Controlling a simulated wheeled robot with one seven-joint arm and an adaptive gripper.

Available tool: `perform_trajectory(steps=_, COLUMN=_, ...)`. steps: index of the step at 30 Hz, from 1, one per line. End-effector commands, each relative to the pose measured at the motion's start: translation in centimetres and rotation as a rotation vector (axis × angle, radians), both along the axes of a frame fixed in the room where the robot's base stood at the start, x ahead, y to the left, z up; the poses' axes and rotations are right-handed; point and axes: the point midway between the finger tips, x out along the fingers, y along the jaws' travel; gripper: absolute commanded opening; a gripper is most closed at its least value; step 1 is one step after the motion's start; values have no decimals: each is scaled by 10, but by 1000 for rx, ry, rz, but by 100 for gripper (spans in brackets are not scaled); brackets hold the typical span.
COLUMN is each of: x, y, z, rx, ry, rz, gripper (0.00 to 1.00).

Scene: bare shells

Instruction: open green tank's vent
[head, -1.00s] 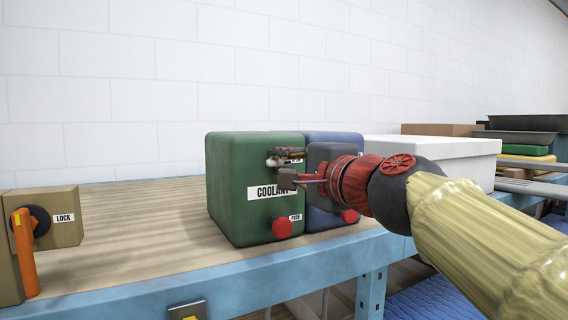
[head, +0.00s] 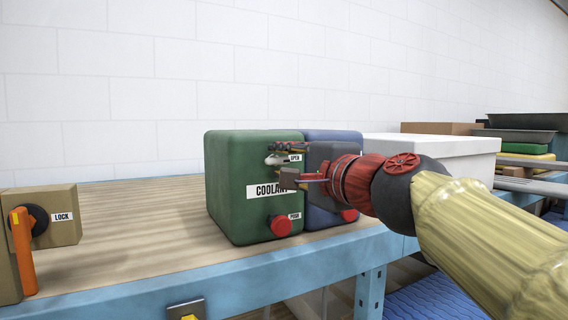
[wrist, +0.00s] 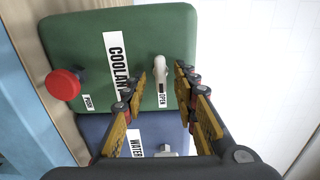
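The green tank (head: 235,170), labelled COOLANT, stands on the bench; its front also fills much of the wrist view (wrist: 75,42). Its vent (wrist: 161,72) is a small pale lever beside the OPEN label; in the head view the vent (head: 272,160) shows left of that label. A red PUSH knob (head: 281,226) sits low on the tank's front. My gripper (head: 283,163) is at the tank's upper right front. In the wrist view my gripper (wrist: 160,87) is open, with the lever in line with the gap between its fingertips. I cannot tell whether they touch it.
A blue tank (head: 326,214), labelled WATER in the wrist view, stands against the green tank's right side, behind my gripper. A LOCK box (head: 62,232) with an orange handle is at the left. A white bin (head: 440,147) stands right. The bench between box and tanks is clear.

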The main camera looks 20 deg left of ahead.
Motion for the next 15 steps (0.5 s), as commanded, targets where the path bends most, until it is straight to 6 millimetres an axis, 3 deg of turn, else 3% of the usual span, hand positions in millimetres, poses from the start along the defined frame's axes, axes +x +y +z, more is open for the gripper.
perform_trajectory(steps=15, x=-56, y=-70, z=0, rx=0, ry=-1, rz=-3, gripper=29)
